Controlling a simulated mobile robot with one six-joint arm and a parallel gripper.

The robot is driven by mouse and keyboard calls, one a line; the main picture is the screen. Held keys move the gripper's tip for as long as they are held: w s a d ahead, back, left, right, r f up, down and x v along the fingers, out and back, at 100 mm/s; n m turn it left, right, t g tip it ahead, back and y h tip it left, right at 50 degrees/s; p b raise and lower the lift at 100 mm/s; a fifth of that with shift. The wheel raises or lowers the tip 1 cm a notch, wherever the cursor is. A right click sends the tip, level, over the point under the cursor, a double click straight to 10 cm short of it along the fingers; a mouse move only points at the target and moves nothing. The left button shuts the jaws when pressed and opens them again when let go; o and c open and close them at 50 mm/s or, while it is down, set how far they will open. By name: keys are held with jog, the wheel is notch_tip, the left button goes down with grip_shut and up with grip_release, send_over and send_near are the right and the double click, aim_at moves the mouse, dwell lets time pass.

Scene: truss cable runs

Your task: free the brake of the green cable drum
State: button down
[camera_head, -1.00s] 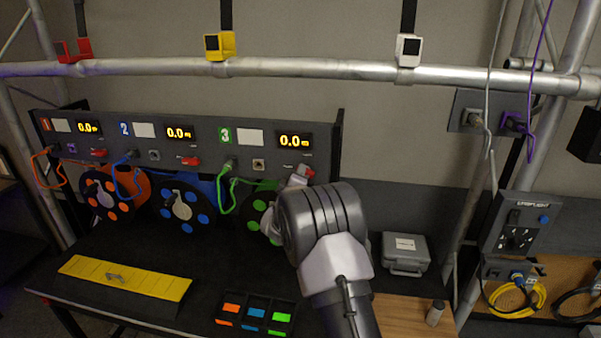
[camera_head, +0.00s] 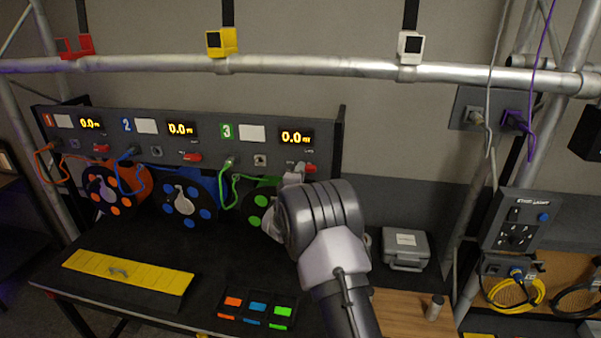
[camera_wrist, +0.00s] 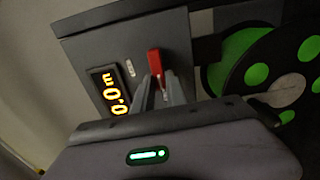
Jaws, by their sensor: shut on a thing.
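The green cable drum (camera_head: 260,201) is the rightmost of three drums under the panel, partly hidden behind my arm. In the wrist view its dark flange with green spots (camera_wrist: 257,73) is at the upper right. The red brake lever (camera_wrist: 154,62) of station 3 stands out from the panel beside the 0.0 display (camera_wrist: 112,90). My gripper (camera_wrist: 160,84) is shut on the red lever, its fingertips at the lever's lower part. In the head view the red lever (camera_head: 310,168) shows just right of my gripper (camera_head: 299,170).
The orange drum (camera_head: 107,189) and blue drum (camera_head: 182,200) are to the left, each with a red lever above. A yellow strip (camera_head: 130,272), a tray of coloured tiles (camera_head: 227,318) and a grey case (camera_head: 405,249) are on the bench. A truss pipe (camera_head: 300,67) crosses above.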

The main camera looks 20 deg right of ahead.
jog(key=c, duration=1.4)
grip_release()
jog(key=shift+o, duration=0.2)
jog(key=b+v, duration=0.2)
jog(key=v, duration=1.5)
jog(key=shift+a, duration=0.2)
jog(key=shift+s, duration=0.15)
